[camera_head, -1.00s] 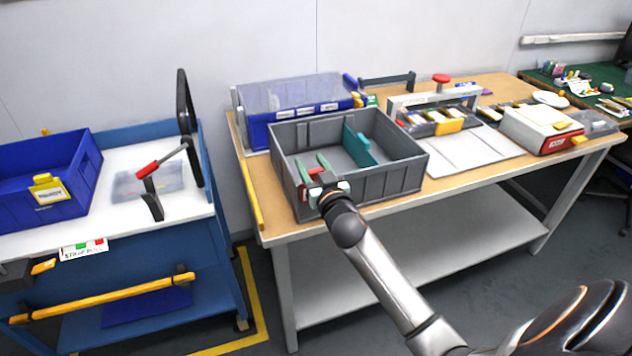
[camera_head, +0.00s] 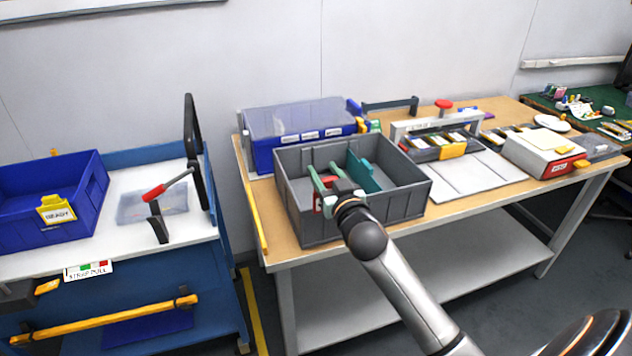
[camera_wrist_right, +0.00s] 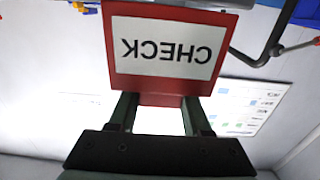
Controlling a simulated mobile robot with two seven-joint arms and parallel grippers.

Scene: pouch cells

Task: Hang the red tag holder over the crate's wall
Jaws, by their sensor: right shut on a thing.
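My right gripper (camera_wrist_right: 160,112) is shut on the holder's red lower part. In the head view the gripper covers much of the holder, and I cannot tell whether it touches or straddles the wall. My left gripper is not in view.
A teal divider (camera_head: 362,174) stands inside the grey crate. A lidded blue bin (camera_head: 262,158) is behind it, and a grey mat (camera_head: 470,178) lies to its right. On the left cart is a blue crate (camera_head: 90,195) with a yellow tag (camera_head: 56,209) on its wall.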

